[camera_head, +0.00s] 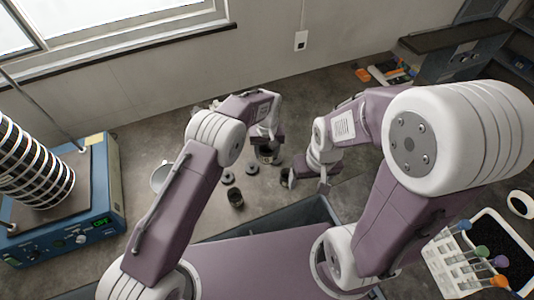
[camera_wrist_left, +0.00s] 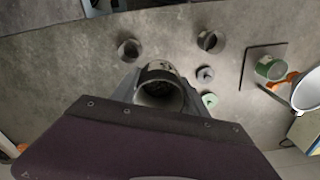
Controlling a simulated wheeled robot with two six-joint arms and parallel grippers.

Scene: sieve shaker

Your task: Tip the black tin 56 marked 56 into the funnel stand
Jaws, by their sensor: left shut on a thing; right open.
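My left gripper (camera_head: 266,146) is shut on a dark tin (camera_wrist_left: 158,92), which has a pale label with dark marks I cannot read clearly. In the left wrist view the tin sits between the fingers with its open mouth facing the camera, and its inside looks dark and grainy. In the head view the held tin (camera_head: 268,156) is partly hidden by my wrist. A white funnel-like bowl (camera_head: 160,176) is left of my left gripper, half behind my left arm; it also shows at the right edge of the left wrist view (camera_wrist_left: 309,92). My right gripper (camera_head: 306,182) is open, low over the bench.
A dark tin (camera_head: 236,197) stands on the bench near two small discs (camera_head: 228,177). A blue shaker (camera_head: 92,225) with stacked sieves stands left.

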